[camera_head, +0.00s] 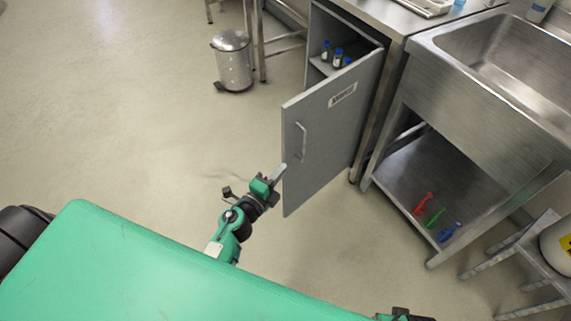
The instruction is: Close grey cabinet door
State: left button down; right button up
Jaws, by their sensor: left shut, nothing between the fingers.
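The grey cabinet door (328,134) stands open, swung out from the grey cabinet (320,42) toward me. It has a vertical handle (301,142) and a small label. Inside the cabinet, several small bottles with blue caps (338,54) stand on a shelf. My left gripper (279,172) is shut and empty. Its fingertips are at the lower free edge of the door, below the handle; I cannot tell whether they touch it. At the bottom edge, a small dark part (404,315) may belong to my right arm; its jaws do not show.
A steel bin (233,60) stands at the back left. A stool-like stand (522,258) is at the right. The floor left of the door is clear.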

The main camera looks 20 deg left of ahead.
aim_at(288, 143)
pick_arm(q)
jog(key=shift+w+a+f, duration=0.1)
jog(key=shift+w+a, duration=0.15)
jog(key=shift+w, duration=1.65)
jog(key=shift+w+a+r, duration=0.1)
jog(key=shift+w+a, duration=0.1)
jog(key=shift+w, duration=1.65)
jog(key=shift+w+a+f, duration=0.1)
jog(key=shift+w+a, duration=0.15)
jog(key=shift+w, duration=1.65)
jog(key=shift+a, duration=0.1)
